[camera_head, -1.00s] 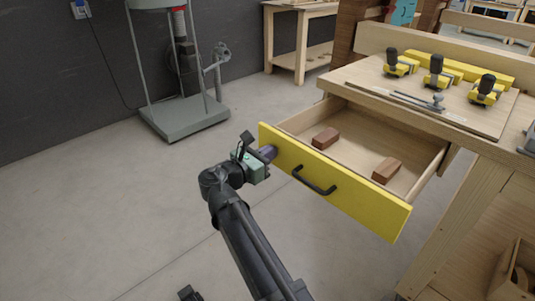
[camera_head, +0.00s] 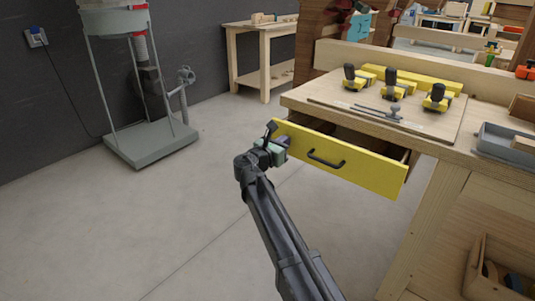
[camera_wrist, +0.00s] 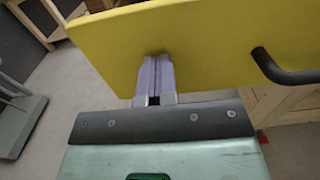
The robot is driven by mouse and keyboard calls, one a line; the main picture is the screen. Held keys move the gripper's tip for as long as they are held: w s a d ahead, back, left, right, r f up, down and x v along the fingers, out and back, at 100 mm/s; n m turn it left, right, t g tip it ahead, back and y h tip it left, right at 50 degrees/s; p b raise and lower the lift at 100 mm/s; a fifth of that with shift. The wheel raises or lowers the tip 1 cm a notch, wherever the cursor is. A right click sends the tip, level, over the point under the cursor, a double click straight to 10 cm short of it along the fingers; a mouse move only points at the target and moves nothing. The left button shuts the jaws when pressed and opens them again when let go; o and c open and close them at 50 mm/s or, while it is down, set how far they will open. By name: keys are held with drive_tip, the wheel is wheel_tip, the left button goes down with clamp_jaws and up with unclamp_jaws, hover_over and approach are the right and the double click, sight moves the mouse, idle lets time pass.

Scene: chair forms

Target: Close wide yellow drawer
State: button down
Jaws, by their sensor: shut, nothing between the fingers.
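The wide yellow drawer (camera_head: 360,172) is partly open under the workbench top in the head view. A dark gap shows between its front and the bench. Its black handle (camera_head: 326,159) is in the middle of the front; part of the handle also shows at the right of the wrist view (camera_wrist: 282,68). My gripper (camera_head: 279,146) is at the left end of the drawer front. In the wrist view, its purple fingers (camera_wrist: 155,72) are shut and empty, with their tips at the lower part of the yellow front (camera_wrist: 200,40), seemingly touching it.
The workbench top (camera_head: 300,100) carries several black and yellow planes (camera_head: 392,85) and a grey tray (camera_head: 505,145). A wooden crate (camera_head: 500,265) sits low at the right. A grey machine (camera_head: 150,143) stands at the left by the wall. The floor between is clear.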

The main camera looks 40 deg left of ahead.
drive_tip(key=w, duration=0.8)
drive_tip(key=shift+d, duration=0.1)
drive_tip(key=shift+w, duration=0.2)
drive_tip(key=shift+w+r, duration=0.1)
drive_tip(key=shift+s, duration=0.45)
drive_tip(key=s, duration=1.3)
drive_tip(key=shift+s+a, duration=0.25)
drive_tip(key=shift+s, duration=0.15)
